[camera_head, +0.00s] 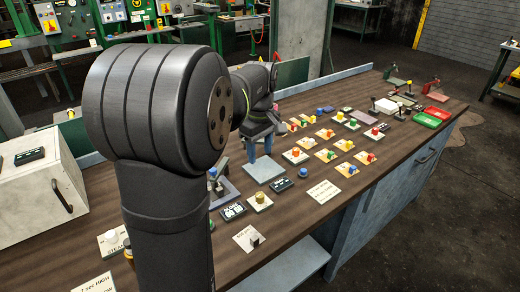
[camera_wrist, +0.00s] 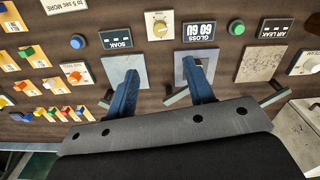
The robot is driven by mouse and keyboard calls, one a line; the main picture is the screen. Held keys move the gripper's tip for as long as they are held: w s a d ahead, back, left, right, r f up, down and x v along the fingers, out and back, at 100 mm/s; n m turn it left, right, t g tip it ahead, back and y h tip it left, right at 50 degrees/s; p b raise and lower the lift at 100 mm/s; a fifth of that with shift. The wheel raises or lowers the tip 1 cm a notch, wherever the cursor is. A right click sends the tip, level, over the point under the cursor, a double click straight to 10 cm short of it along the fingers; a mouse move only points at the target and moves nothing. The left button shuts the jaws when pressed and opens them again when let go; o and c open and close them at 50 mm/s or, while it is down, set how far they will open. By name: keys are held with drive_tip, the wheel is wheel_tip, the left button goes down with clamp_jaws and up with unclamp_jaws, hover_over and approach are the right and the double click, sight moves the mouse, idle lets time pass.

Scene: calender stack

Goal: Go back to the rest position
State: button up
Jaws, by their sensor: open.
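My gripper (camera_wrist: 160,68) is open, its two blue fingers spread apart with nothing between them. In the wrist view it hangs over the wooden bench, with one fingertip over each of two pale grey plates, the left plate (camera_wrist: 117,66) and the right plate (camera_wrist: 207,60). In the head view the wrist sits over the middle of the bench, and the fingers (camera_head: 252,148) show just above a pale grey plate (camera_head: 264,169). My upper arm hides part of the bench there. I cannot tell whether the fingertips touch the plates.
The bench (camera_head: 330,222) carries many small colored knobs and blocks. A GLOSS display (camera_wrist: 197,31), SOAK display (camera_wrist: 117,38) and yellow dial (camera_wrist: 160,27) lie near the fingers. A white box (camera_head: 35,200) stands at left.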

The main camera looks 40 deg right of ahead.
sight(260, 195)
idle(0.3)
wheel_tip(260, 195, down, 18)
drive_tip(key=shift+r, duration=0.2)
idle(0.4)
